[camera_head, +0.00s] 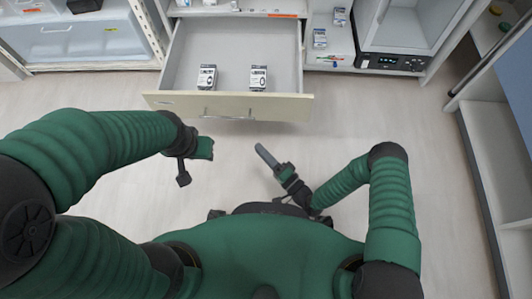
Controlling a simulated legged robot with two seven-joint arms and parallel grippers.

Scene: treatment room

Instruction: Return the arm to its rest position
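My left arm (110,140) comes in from the left, bent, with its green sleeve reaching toward the middle. My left gripper (197,165) hangs over the floor in front of the drawer, its two fingers spread apart with nothing between them. My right arm (392,200) is bent at the right, with its forearm folded back in toward my body. My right gripper (268,157) points up and left over the floor, short of the drawer. Its fingers overlap from this angle, so its opening is hidden. I see no object in it.
An open drawer (230,106) with two small boxes (207,77) (258,78) stands ahead. A shelf (328,50) with small boxes and a cabinet with a control panel (392,62) are at the back right. White shelving (495,150) lines the right. The floor (340,125) between is clear.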

